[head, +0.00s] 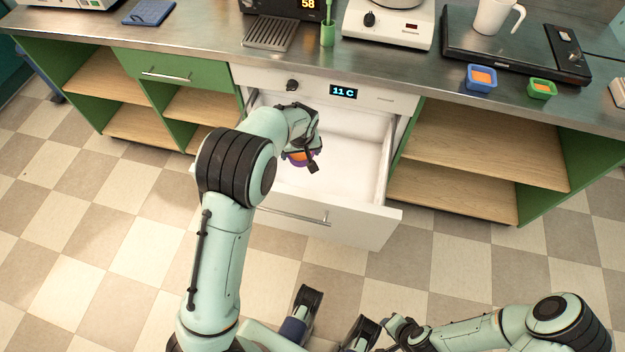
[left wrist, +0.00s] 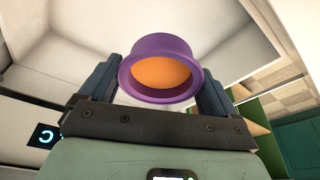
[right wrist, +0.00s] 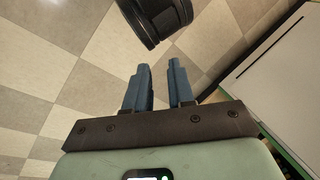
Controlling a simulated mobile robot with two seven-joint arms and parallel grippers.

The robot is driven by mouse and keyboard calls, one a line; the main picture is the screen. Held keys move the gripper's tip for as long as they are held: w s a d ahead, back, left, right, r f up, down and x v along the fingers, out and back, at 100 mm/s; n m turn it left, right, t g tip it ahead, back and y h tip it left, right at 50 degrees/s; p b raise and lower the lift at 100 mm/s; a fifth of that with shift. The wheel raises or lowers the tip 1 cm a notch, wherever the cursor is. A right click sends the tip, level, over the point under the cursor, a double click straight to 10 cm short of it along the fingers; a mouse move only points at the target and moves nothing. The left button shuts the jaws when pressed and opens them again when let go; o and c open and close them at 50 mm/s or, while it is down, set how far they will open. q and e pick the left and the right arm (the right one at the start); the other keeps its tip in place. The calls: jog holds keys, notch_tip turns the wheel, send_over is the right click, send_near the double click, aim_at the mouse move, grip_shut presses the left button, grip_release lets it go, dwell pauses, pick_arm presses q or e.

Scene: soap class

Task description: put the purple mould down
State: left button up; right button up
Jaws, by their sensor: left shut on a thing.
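The purple mould (left wrist: 160,68) is round with an orange fill and sits between the two fingers of my left gripper (left wrist: 158,88). In the head view the mould (head: 298,159) shows partly under my left gripper (head: 308,150), inside the open white drawer (head: 350,215). My left gripper is shut on the mould. Whether the mould touches the drawer floor cannot be told. My right gripper (right wrist: 160,85) is empty, its fingers a little apart, over the tiled floor away from the drawer.
The drawer unit shows "11 C" (head: 343,92). The drawer's right half is bare.

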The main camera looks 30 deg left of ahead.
pick_arm(q)
jog(key=w+a+f+n+b, duration=0.25)
jog(key=a+f+b, duration=0.2)
jog(key=f, duration=0.35)
jog(key=b, duration=0.3)
send_over(298, 185)
notch_tip(298, 185, down, 9)
pick_arm(e)
jog(key=w+d+f+t+h, duration=0.1)
jog(key=w+d+f+t, duration=0.15)
jog(key=w+f, duration=0.5)
pick_arm(q)
jog(key=shift+m+g, duration=0.25)
jog(key=shift+g, duration=0.05)
jog(key=f, duration=0.3)
jog(key=d+f+b, duration=0.1)
jog(key=f, duration=0.1)
jog(key=shift+s, duration=0.4)
notch_tip(298, 185, down, 5)
jog(key=shift+f+b, duration=0.1)
jog(key=shift+b, duration=0.65)
pick_arm(e)
jog(key=s+d+f+g, duration=0.1)
jog(key=s+f+g, duration=0.2)
jog(key=s+f, duration=0.3)
jog(key=shift+s+f+m, duration=0.35)
jog(key=shift+s+m, duration=0.05)
jog(key=shift+s, duration=0.6)
